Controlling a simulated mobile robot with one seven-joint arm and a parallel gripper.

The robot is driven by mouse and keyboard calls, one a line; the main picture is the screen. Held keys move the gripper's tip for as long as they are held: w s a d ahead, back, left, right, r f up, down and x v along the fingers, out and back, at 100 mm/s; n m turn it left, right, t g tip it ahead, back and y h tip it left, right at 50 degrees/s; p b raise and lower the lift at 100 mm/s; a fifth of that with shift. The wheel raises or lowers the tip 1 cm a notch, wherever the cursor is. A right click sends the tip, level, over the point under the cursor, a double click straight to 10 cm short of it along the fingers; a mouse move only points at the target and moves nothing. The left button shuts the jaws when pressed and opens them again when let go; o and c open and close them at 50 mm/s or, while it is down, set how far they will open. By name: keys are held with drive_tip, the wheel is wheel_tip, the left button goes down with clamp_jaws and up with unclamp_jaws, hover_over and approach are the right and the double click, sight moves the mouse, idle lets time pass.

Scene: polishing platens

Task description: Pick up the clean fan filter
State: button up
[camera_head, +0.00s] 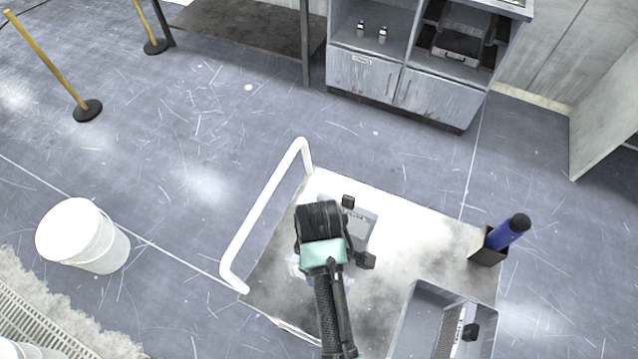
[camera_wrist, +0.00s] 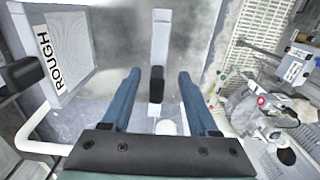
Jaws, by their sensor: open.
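In the wrist view my gripper (camera_wrist: 160,74) is open, its two blue fingers apart. A black knob (camera_wrist: 156,86) shows between the fingers, in line with a narrow pale grey bar (camera_wrist: 161,38); no contact with either finger is visible. In the head view a grey framed part (camera_head: 361,226) with black knobs lies on the cart beside my wrist, partly hidden by it. Another grey slatted part (camera_head: 447,332) with a black knob sits in a grey tray (camera_head: 403,318). I cannot tell which part is the clean fan filter. My fingers are hidden in the head view.
The white cart top (camera_head: 425,225) has bare room at right. A blue bottle (camera_head: 508,232) stands in a dark holder at its corner. A white rail (camera_head: 262,215) edges the left side. A panel marked ROUGH (camera_wrist: 68,50) is left in the wrist view. A white bucket (camera_head: 84,238) stands on the floor.

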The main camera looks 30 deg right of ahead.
drive_tip(key=shift+w+d+f, duration=0.1)
drive_tip(key=shift+w+f, duration=0.05)
drive_tip(key=shift+f, duration=1.8)
clamp_jaws()
